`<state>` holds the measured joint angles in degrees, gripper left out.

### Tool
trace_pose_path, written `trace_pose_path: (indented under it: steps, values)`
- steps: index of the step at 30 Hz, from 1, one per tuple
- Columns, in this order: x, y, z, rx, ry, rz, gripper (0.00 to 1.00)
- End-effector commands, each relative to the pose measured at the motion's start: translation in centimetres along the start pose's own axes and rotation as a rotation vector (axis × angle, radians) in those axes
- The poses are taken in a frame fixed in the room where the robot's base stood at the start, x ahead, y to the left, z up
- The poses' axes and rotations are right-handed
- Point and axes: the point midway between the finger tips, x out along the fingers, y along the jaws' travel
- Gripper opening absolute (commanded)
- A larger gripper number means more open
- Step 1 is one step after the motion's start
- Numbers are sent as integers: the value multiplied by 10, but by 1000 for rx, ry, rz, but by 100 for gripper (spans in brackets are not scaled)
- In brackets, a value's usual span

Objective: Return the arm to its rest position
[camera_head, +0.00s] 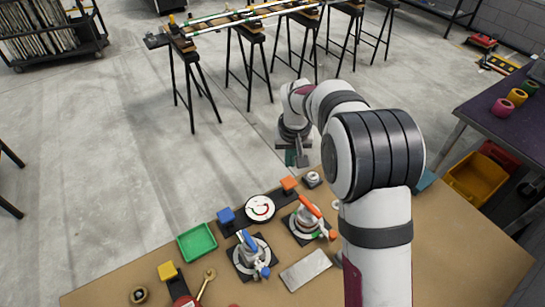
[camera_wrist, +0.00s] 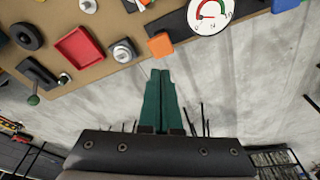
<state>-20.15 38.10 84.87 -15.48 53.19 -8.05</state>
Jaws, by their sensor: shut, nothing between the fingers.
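My arm reaches out past the far edge of the wooden workbench (camera_head: 455,245) in the head view. My gripper (camera_head: 297,162) hangs beyond that edge, over the concrete floor. In the wrist view its two dark green fingers (camera_wrist: 161,73) lie side by side, shut, with nothing between them. The fingertips point toward the bench edge near an orange block (camera_wrist: 161,45) and appear apart from it. The orange block also shows at the far edge of the bench in the head view (camera_head: 289,184).
The bench holds a round gauge (camera_head: 260,208), a blue block (camera_head: 226,215), a green tray (camera_head: 197,242), a yellow block (camera_head: 167,270), a metal plate (camera_head: 306,269) and two levered fixtures. A red tray (camera_wrist: 80,47) shows in the wrist view. Black trestles (camera_head: 190,90) stand beyond; floor between is open.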

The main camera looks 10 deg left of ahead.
Motion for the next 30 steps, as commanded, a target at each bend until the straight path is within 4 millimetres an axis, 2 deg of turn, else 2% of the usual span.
trace_pose_path:
  steps: [2, 5, 8, 9, 11, 12, 15, 18, 22, 30]
  values:
    - [-4, 2, 2, 8, -2, 0, 0]
    - [-39, 20, 27, 88, -20, -4, 0]
    - [-99, 48, 95, 256, -68, -15, 0]
    - [-120, 56, 130, 332, -92, -22, 0]
    - [-143, 61, 184, 443, -126, -35, 0]
    - [-153, 61, 219, 511, -147, -44, 0]
    - [-163, 54, 289, 649, -191, -65, 0]
    - [-162, 45, 330, 730, -218, -79, 0]
    - [-160, 41, 346, 762, -232, -85, 0]
    - [-160, 41, 345, 760, -231, -84, 0]
